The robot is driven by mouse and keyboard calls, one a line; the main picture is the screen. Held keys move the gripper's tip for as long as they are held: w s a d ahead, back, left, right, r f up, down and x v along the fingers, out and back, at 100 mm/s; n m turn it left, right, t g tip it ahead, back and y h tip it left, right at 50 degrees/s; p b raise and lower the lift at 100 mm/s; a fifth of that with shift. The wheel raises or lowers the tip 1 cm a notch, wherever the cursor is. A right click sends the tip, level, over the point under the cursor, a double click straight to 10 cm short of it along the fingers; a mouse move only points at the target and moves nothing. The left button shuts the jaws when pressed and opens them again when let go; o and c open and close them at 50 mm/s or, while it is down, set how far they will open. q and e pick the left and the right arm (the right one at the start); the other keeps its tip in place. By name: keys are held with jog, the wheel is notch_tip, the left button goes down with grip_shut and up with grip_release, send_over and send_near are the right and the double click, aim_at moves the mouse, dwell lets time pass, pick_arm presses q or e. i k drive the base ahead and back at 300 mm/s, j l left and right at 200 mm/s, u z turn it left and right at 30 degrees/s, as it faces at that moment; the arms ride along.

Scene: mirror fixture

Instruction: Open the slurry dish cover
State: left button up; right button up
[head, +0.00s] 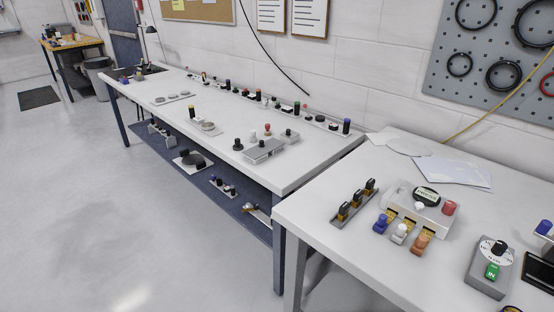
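Neither of my grippers is in view. I cannot tell for sure which thing is the slurry dish with its cover. A low round grey piece on a small plate (208,126) lies on the long white bench. Flat round discs on a tray (173,98) lie farther back on it. Dark round pieces on a white plate (193,160) are on the blue lower shelf. On the near table, a pale box (418,214) carries a dark round piece with a label (426,195), a white knob and a red knob.
The long white bench (265,175) meets the near white table (320,212) at a corner. Grey box with knobs (490,268), dark-topped rack (354,203) and papers (453,172) lie on the near table. Open floor (110,220) is on the left.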

aim_at(261, 150)
jog(key=i+j, duration=0.35)
jog(key=i+j+z, duration=0.55)
jog(key=j, duration=0.15)
jog(key=i+j+z, duration=0.15)
jog(key=j+z, duration=0.15)
jog(key=j, duration=0.15)
